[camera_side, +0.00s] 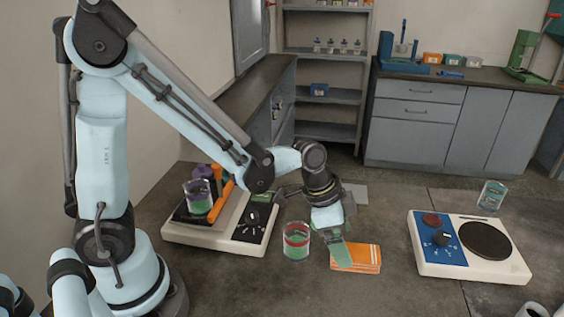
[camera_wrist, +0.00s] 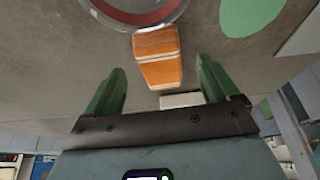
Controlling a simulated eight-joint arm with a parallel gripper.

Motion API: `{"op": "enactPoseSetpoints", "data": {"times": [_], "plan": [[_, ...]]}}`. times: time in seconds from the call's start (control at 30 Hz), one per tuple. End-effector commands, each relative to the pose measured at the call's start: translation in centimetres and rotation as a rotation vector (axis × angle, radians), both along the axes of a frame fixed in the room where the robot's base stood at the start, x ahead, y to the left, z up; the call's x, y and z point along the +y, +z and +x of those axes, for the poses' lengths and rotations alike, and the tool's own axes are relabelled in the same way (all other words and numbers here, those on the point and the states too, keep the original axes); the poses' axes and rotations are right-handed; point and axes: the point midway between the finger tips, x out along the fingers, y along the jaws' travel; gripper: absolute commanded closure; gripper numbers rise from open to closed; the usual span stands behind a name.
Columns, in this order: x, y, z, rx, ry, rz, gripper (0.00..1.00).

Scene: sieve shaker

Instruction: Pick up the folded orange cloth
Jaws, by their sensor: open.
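The folded orange cloth (camera_side: 366,258) lies on the grey worktop just right of a glass beaker and has pale stripes. In the wrist view the cloth (camera_wrist: 158,58) shows ahead of the gap between my fingers. My gripper (camera_side: 341,257) points down at the cloth, its green fingers overlapping the cloth's left part in the side view. In the wrist view my gripper (camera_wrist: 160,66) is open, with a green finger to either side of the cloth and nothing held. I cannot tell whether the fingertips touch the cloth or the worktop.
The glass beaker (camera_side: 296,242), with a red band and green contents, stands close left of my gripper. A white device (camera_side: 212,231) carrying another beaker is further left. A white hotplate (camera_side: 470,265) stands right, with a small glass (camera_side: 492,196) behind it. Worktop between cloth and hotplate is clear.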

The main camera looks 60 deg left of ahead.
Motion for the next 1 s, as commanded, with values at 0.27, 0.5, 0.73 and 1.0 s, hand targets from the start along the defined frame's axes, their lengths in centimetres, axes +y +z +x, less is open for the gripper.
{"op": "enactPoseSetpoints", "data": {"times": [0.27, 0.5, 0.73, 1.0], "plan": [[-0.9, -2.7, 0.9, -0.002, -0.001, 0.000, 0.12], [-1.1, -3.6, 1.1, -0.003, 0.000, 0.000, 0.12], [-1.1, -3.6, 1.1, -0.003, 0.001, 0.000, 0.16], [-1.1, -3.6, 1.1, -0.003, 0.001, 0.000, 0.58]]}}
